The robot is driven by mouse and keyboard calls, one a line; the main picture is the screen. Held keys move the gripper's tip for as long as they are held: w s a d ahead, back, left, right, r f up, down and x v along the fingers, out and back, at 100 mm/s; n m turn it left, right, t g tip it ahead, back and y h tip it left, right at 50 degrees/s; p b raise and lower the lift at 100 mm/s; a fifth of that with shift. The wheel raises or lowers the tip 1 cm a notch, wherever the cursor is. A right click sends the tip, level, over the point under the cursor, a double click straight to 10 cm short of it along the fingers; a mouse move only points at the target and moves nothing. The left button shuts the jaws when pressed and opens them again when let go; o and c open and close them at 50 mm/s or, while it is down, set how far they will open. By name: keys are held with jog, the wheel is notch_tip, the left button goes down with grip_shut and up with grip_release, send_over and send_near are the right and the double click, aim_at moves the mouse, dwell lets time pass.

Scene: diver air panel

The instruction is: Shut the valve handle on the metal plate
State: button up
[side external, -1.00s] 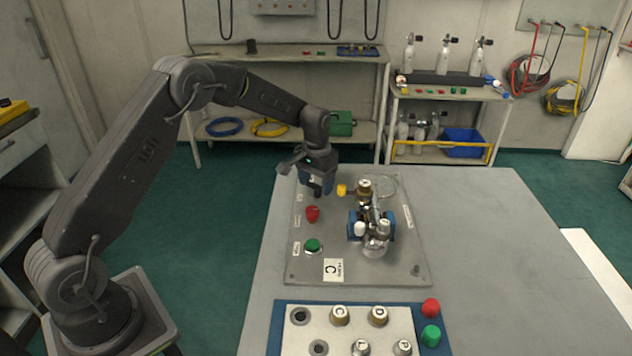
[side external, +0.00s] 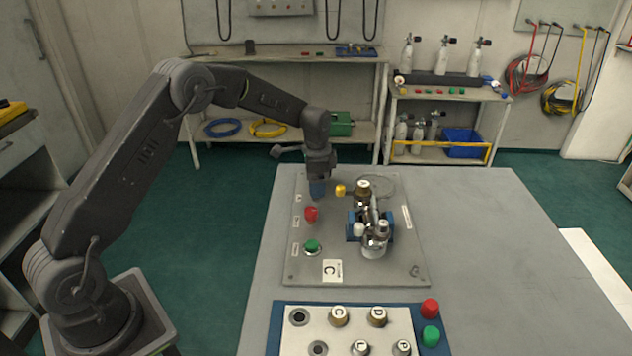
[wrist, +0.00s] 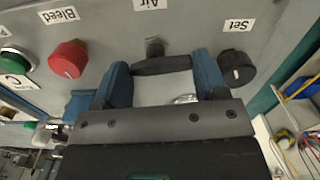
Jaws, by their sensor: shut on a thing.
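The metal plate (side external: 350,262) lies on the grey table. The valve handle (wrist: 165,65) is a black bar on a short stem under the "Air" label in the wrist view. It lies crosswise between the two blue fingers of my gripper (wrist: 162,72), which is shut on it. The bar runs roughly along the row of knobs. In the side external view my gripper (side external: 317,188) points down at the far left part of the plate and hides the handle.
A red "Bleed" knob (wrist: 68,58) and a black "Set" knob (wrist: 237,68) flank the handle. A green knob (side external: 312,246) sits nearer on the plate. A parts tray (side external: 335,340) lies in front.

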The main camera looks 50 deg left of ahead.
jog(key=shift+w+m, duration=0.1)
jog(key=shift+m, duration=0.5)
jog(key=o, duration=0.9)
jog(key=shift+o, duration=0.2)
notch_tip(320, 180, up, 14)
